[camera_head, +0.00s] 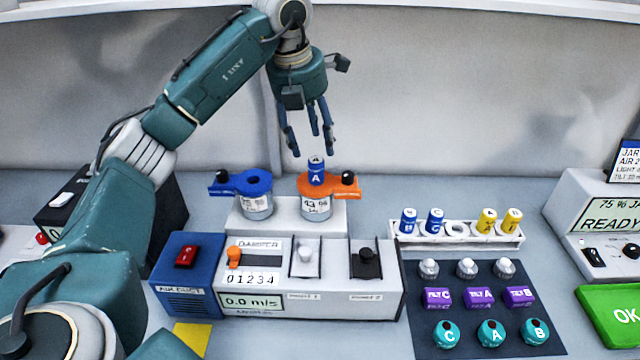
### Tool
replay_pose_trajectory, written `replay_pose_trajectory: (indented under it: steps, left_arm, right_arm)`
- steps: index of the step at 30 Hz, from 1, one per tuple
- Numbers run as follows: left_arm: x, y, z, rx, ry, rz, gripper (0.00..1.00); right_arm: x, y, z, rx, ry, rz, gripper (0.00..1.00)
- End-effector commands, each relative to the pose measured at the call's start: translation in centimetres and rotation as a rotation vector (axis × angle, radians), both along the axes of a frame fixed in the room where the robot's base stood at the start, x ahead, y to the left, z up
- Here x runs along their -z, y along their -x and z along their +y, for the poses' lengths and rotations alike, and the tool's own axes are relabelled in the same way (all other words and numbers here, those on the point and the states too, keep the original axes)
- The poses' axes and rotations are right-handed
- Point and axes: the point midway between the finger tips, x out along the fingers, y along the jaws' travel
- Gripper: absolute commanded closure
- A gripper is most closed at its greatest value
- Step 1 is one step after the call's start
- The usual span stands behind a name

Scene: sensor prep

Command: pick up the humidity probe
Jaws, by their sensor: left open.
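A blue cylinder marked A (317,173), which looks like the humidity probe, stands upright in the orange-topped jar (316,207) labelled 43 %. My left gripper (311,146) is open and empty, its fingers pointing down just above the blue cylinder. A small gap seems to show between the fingertips and the cylinder's top. The cylinder's lower part is hidden in the jar. Two similar blue cylinders, B (408,221) and C (434,221), stand in the white rack (456,243). My right gripper is not in view.
A blue-topped jar (256,206) stands left of the orange one on a white block. In front is an air-duct box (300,302) with knobs. Yellow cylinders (487,220) stand in the rack. A dark mat (421,325) holds several small parts. A READY device (600,215) stands at right.

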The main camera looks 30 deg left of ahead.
Motion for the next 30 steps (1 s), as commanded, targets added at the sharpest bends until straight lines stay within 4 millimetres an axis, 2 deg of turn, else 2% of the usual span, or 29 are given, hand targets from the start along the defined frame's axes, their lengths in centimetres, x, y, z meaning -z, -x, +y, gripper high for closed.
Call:
replay_pose_trajectory:
  steps: [3, 11, 16, 21, 29, 30]
  left_arm:
    - [1.7, -0.4, 0.0, 0.0, 0.0, 0.005, 0.49]
    - [3.8, -1.1, 0.1, 0.0, 0.001, 0.003, 0.49]
    - [6.0, -1.9, 0.6, 0.0, 0.001, 0.004, 0.49]
    - [8.0, -2.4, 0.5, 0.001, 0.001, 0.001, 0.49]
    - [8.3, -2.5, 0.5, 0.001, 0.001, -0.001, 0.49]
    - [8.3, -2.5, 0.5, 0.001, 0.001, -0.001, 0.57]
  right_arm:
    - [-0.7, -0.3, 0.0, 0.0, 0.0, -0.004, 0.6]
    - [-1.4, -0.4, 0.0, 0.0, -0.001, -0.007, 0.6]
    - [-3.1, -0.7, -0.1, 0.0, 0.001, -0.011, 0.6]
    - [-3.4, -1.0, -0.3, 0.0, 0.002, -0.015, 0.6]
    - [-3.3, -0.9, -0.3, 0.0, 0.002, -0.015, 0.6]
    - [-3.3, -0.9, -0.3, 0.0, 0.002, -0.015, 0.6]
